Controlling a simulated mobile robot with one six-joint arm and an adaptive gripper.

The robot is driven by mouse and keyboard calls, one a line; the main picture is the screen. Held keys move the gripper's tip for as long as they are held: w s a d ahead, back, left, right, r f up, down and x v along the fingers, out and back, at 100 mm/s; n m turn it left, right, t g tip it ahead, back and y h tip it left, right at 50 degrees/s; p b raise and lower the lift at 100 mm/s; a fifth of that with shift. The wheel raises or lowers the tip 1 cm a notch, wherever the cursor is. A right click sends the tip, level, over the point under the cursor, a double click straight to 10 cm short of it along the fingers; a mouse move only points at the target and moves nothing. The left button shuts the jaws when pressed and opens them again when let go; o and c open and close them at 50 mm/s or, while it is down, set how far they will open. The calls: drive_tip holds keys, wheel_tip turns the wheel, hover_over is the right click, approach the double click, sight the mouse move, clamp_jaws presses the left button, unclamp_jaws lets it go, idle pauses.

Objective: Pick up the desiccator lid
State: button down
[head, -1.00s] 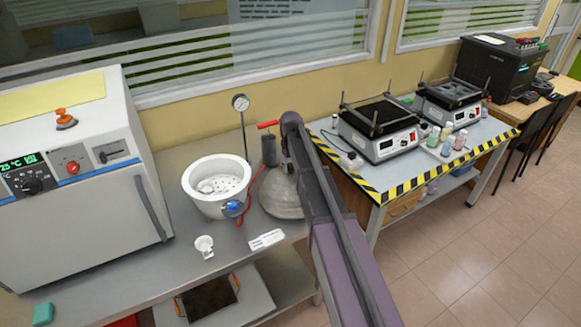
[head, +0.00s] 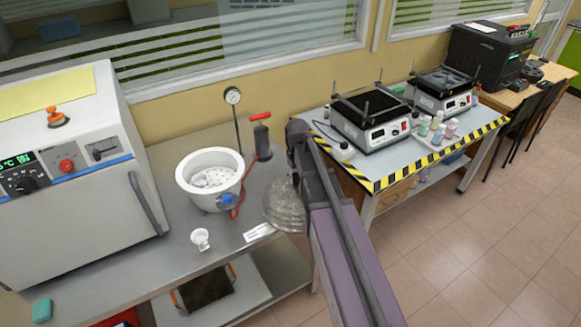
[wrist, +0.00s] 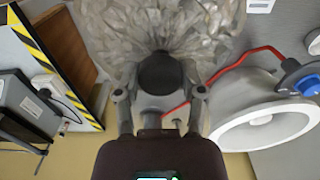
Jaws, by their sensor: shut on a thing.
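The desiccator lid (head: 285,207) is a clear, faceted-looking glass dome with a dark knob (wrist: 160,72). My gripper (wrist: 160,88) is shut on that knob, with one finger on each side. In the head view my arm covers the gripper and part of the lid. The lid is held tilted near the front right edge of the grey bench, apart from the desiccator base. The open white desiccator base (head: 209,179) stands to its left, with a perforated plate inside and a blue valve (head: 228,200). The base also shows at the right of the wrist view (wrist: 268,122).
A pump with a red handle (head: 262,138) and a gauge (head: 233,97) stand behind, joined by a red hose. A small white cup (head: 200,238) and a label card (head: 258,232) lie in front. A white oven (head: 75,170) fills the left.

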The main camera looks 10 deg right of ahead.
drive_tip(key=shift+s+d+r, duration=0.1)
drive_tip(key=shift+s+d, duration=0.05)
drive_tip(key=shift+s, duration=0.75)
drive_tip(key=shift+s+d+r, duration=0.1)
drive_tip(key=shift+s, duration=0.75)
